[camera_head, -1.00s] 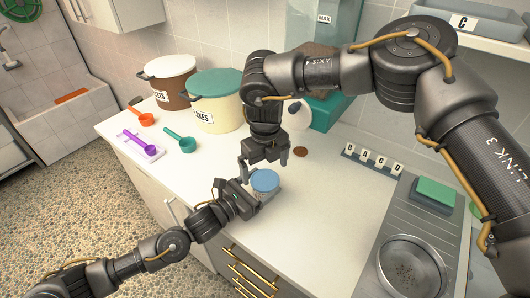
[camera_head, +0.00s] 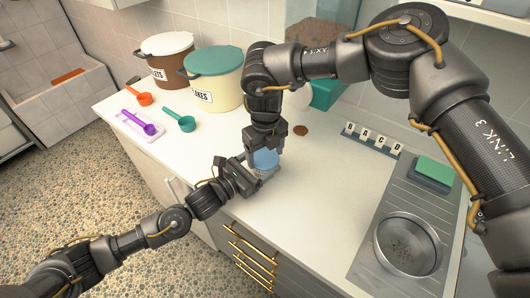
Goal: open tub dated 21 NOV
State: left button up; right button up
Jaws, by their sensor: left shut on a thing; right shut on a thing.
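A small tub (camera_head: 268,174) with a blue lid (camera_head: 266,158) stands on the white counter near its front edge. No date can be read on it from here. My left gripper (camera_head: 254,172) reaches in from the left, low at the counter, and is shut on the side of the tub. My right gripper (camera_head: 266,151) points down from above and is shut on the blue lid, its fingers hiding part of it. The lid appears to sit on the tub.
Behind stand a brown bin (camera_head: 168,59) and a cream bin (camera_head: 213,82) with a green lid. Orange (camera_head: 144,98), purple (camera_head: 148,128) and teal (camera_head: 186,123) scoops lie left. The counter's front middle is clear.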

aim_at(265, 159)
jog(key=shift+a+r, duration=0.2)
jog(key=shift+r, duration=0.05)
jog(key=shift+c, duration=0.2)
pick_arm(q)
jog(key=shift+f, duration=0.3)
pick_arm(e)
jog(key=shift+s+a+r, duration=0.1)
jog(key=shift+r, duration=0.65)
pick_arm(q)
jog(key=shift+o, duration=0.2)
pick_arm(e)
jog(key=shift+r, duration=0.1)
grip_shut()
pick_arm(q)
jog(key=shift+r, duration=0.1)
jog(key=shift+c, duration=0.2)
jog(key=shift+r, duration=0.2)
pick_arm(e)
jog(key=shift+d+r, duration=0.15)
jog(key=shift+d, duration=0.05)
jog(key=shift+r, duration=0.9)
jog(key=shift+r, duration=0.1)
